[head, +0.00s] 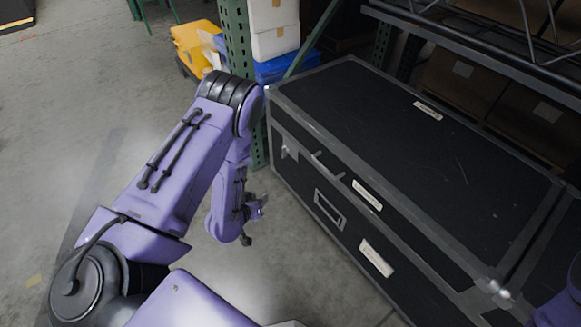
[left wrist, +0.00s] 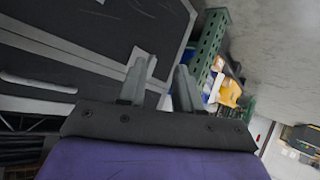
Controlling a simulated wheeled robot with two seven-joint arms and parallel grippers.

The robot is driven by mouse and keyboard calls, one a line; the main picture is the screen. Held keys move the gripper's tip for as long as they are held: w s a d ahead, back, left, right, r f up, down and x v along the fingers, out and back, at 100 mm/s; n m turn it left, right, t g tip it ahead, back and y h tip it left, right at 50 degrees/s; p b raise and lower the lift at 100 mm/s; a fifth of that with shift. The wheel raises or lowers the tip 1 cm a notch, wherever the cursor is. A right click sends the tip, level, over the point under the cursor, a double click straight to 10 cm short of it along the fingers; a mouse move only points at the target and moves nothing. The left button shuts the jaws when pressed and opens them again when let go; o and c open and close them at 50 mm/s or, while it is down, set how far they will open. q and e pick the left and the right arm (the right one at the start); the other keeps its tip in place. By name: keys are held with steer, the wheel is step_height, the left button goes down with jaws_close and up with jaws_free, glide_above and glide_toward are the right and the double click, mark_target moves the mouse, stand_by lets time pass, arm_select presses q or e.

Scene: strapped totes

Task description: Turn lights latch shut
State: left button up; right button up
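A long black case (head: 400,130) with grey metal edges stands on the floor at right in the head view. A small metal latch (head: 290,150) is on its front near the left end, and a shiny metal fitting (head: 495,289) is at the near right corner. White labels (head: 367,195) are on it, their text unreadable. My left gripper (head: 257,208) is in front of the case's left end, apart from it. In the left wrist view its two fingers (left wrist: 163,76) are apart with nothing held, and the case front (left wrist: 100,35) is beyond them. My right gripper is out of view.
A green rack post (head: 236,40) stands just left of the case, with yellow (head: 196,45), white (head: 273,28) and blue bins (head: 285,67) near it. A dark metal shelf (head: 480,50) runs behind the case. Bare concrete floor (head: 110,100) lies to the left.

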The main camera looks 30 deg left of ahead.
arm_select(q)
steer(key=w+a+f+m+t+h+b, duration=0.25)
steer(key=w+a+f+t+b, duration=0.2)
steer(key=w+b, duration=0.5)
steer(key=m+t+h+b, duration=0.2)
steer(key=m+h+b, duration=0.45)
steer(key=b, duration=0.45)
glide_toward(283, 150)
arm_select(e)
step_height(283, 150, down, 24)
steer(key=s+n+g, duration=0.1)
arm_select(q)
steer(key=shift+m+g, duration=0.25)
steer(key=shift+m, duration=0.05)
steer(key=b+x, duration=0.3)
steer(key=x, duration=0.7)
steer(key=shift+w+a, duration=0.1)
steer(key=shift+a, duration=0.1)
steer(key=shift+w+d, duration=0.1)
steer(key=shift+w, duration=0.15)
jaws_close()
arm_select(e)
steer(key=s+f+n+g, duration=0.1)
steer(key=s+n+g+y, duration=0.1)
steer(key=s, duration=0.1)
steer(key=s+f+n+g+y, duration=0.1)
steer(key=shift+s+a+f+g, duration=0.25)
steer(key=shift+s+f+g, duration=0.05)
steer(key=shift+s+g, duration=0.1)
